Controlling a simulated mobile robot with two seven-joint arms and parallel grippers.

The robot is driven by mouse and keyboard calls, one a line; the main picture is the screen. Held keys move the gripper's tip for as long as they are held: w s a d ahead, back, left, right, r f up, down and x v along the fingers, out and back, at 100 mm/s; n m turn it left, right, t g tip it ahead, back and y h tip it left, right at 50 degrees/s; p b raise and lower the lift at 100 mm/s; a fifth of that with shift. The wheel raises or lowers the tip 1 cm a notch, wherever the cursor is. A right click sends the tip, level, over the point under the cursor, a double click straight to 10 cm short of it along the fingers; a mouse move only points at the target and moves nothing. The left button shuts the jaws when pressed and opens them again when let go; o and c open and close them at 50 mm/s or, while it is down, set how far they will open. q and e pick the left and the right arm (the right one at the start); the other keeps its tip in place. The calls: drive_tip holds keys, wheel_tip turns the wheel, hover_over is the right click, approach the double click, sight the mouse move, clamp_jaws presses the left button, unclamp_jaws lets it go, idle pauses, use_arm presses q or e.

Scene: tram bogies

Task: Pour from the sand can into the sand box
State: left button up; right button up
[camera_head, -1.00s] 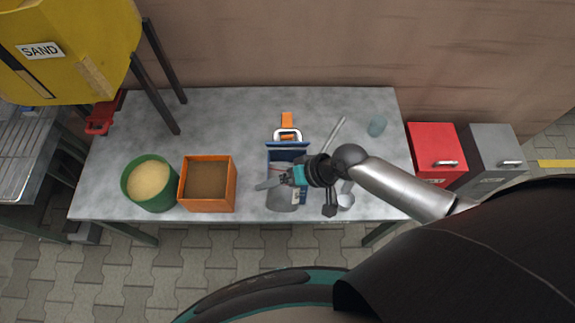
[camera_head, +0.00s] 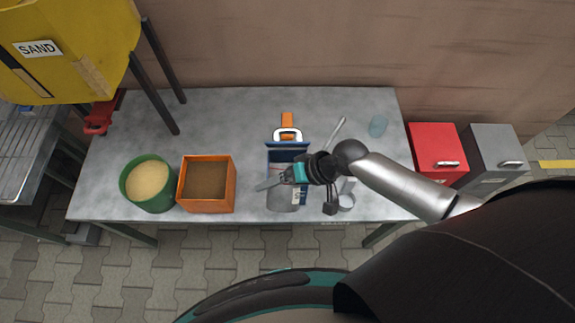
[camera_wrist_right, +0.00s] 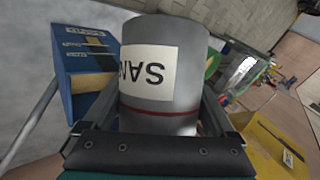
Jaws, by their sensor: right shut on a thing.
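The sand can is a grey cylinder (camera_wrist_right: 160,75) with a white label and a thin red line, between my right gripper's fingers in the right wrist view. In the head view the grey can (camera_head: 283,200) shows just below my right gripper (camera_head: 282,178), which is shut on it. I cannot tell whether the can touches the table. A yellow box marked SAND (camera_head: 75,35) stands at the upper left, well away from the can. It also shows at the lower right of the wrist view (camera_wrist_right: 262,150). My left gripper is not in view.
A green bucket of sand (camera_head: 128,192) and an orange box with brown contents (camera_head: 233,190) stand on the grey table (camera_head: 225,120), left of the can. A blue box (camera_head: 286,146) is behind the can. The table's back left is clear.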

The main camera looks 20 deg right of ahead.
drive_tip(key=shift+f+b, duration=0.1)
drive_tip(key=shift+b, duration=0.25)
idle(0.6)
drive_tip(key=shift+f+m+g+y+b, duration=0.4)
drive_tip(key=shift+f+g+b, duration=0.6)
drive_tip(key=shift+b, duration=0.85)
idle(0.6)
drive_tip(key=shift+w+d+r+m+g+y+p, duration=0.2)
drive_tip(key=shift+w+r+g, duration=0.15)
drive_tip(key=shift+r, duration=0.25)
drive_tip(key=shift+w+d+r+m+g+y+p, duration=0.15)
drive_tip(key=shift+w+r+g, duration=0.15)
drive_tip(key=shift+r, duration=0.25)
idle(1.3)
drive_tip(key=shift+w+r+m+g+y+p, duration=0.2)
drive_tip(key=shift+r+g+p, duration=0.3)
drive_tip(key=shift+r, duration=0.45)
idle(1.2)
